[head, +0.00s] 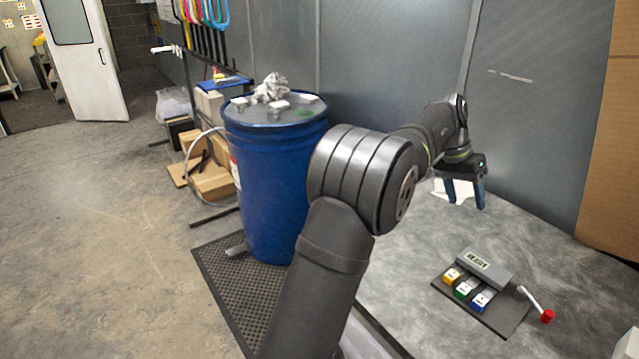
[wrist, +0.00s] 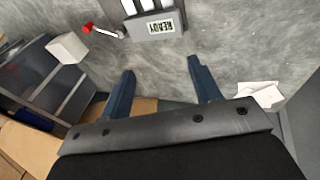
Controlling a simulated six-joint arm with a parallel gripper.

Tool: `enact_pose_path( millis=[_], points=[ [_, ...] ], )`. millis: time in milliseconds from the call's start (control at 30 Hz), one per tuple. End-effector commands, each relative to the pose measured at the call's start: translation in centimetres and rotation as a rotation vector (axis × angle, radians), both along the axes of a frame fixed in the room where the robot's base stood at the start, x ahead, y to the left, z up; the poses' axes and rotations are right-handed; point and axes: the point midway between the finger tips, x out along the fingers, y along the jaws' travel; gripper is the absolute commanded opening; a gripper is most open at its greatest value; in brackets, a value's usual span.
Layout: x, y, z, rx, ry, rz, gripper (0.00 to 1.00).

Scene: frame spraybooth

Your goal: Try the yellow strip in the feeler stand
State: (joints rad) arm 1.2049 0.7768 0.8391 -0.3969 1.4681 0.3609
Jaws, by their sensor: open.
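The feeler stand is a dark base (head: 503,323) with a grey block bearing a small display (head: 478,262), on the grey table at the lower right of the head view. Yellow (head: 453,276), green (head: 466,289) and blue (head: 481,300) strip pieces sit side by side on it, each with a white label. In the wrist view the display (wrist: 160,26) reads READY, upside down, and the strips are cut off by the top edge, their colours unclear. My gripper (head: 466,206) is open and empty, above the table behind the stand; its fingers show apart in the wrist view (wrist: 160,68).
A lever with a red knob (head: 548,316) stands at the stand's right side. White paper (head: 456,190) lies behind my gripper. A white box (wrist: 67,47) shows in the wrist view. A blue drum (head: 270,180) stands left of the table. The table between gripper and stand is clear.

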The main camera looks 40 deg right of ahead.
Motion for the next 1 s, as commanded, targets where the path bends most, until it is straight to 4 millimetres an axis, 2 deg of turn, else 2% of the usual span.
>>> enact_pose_path(
  millis=[33, 267, 300, 667, 1000],
  points=[
    [0.0, 0.0, 0.0, 0.0, 0.0, 0.0, 0.47],
    [0.0, 0.6, -0.4, -0.035, -0.001, -0.062, 0.02],
    [0.1, 1.0, -0.6, -0.056, -0.003, -0.098, 0.0],
    [0.0, 6.1, -3.9, -0.363, -0.08, -0.55, 0.0],
    [-0.4, 12.3, -7.3, -0.631, -0.268, -0.94, 0.0]
  ],
)
